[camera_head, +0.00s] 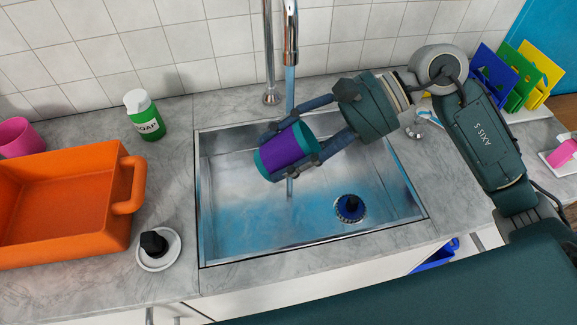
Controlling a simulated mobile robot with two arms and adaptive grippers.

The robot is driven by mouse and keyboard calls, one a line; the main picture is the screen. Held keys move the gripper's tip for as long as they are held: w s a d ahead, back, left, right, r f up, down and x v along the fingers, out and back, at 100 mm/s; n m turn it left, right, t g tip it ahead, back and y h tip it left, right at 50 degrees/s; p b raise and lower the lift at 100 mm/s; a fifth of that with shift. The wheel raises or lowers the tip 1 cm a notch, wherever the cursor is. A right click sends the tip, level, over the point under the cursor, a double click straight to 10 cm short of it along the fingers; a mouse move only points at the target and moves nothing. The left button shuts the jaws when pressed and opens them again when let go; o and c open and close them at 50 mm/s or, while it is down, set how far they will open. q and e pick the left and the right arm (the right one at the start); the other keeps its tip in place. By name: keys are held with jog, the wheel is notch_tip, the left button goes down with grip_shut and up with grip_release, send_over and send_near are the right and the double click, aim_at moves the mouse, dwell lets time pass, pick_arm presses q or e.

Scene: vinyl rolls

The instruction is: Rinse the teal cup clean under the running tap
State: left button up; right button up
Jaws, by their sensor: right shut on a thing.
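The teal cup (263,166) shows teal at its ends, with a wide purple band (285,151) around its middle. My right gripper (293,149) comes in from the right and is shut on the cup, holding it tilted, nearly on its side, above the sink (225,245). The tap (290,35) is running. Its blue water stream (290,90) comes down to the cup, and some water shows below it. I cannot see inside the cup. The sink floor looks wet and bluish. My left gripper is not in view.
A blue drain piece with a black knob (351,205) sits on the sink floor. An orange basin (70,205), a green soap bottle (146,117) and a white dish with a black knob (158,248) stand left. A coloured rack (515,75) stands back right.

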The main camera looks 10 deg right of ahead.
jog(key=shift+w+b, duration=1.4)
jog(key=shift+w, duration=3.5)
jog(key=shift+b, duration=0.5)
jog(key=shift+w, duration=0.1)
jog(key=shift+w+d+b, duration=0.25)
jog(key=shift+w+b, duration=0.15)
jog(key=shift+w, duration=0.6)
jog(key=shift+w+a, duration=0.1)
jog(key=shift+a, duration=0.05)
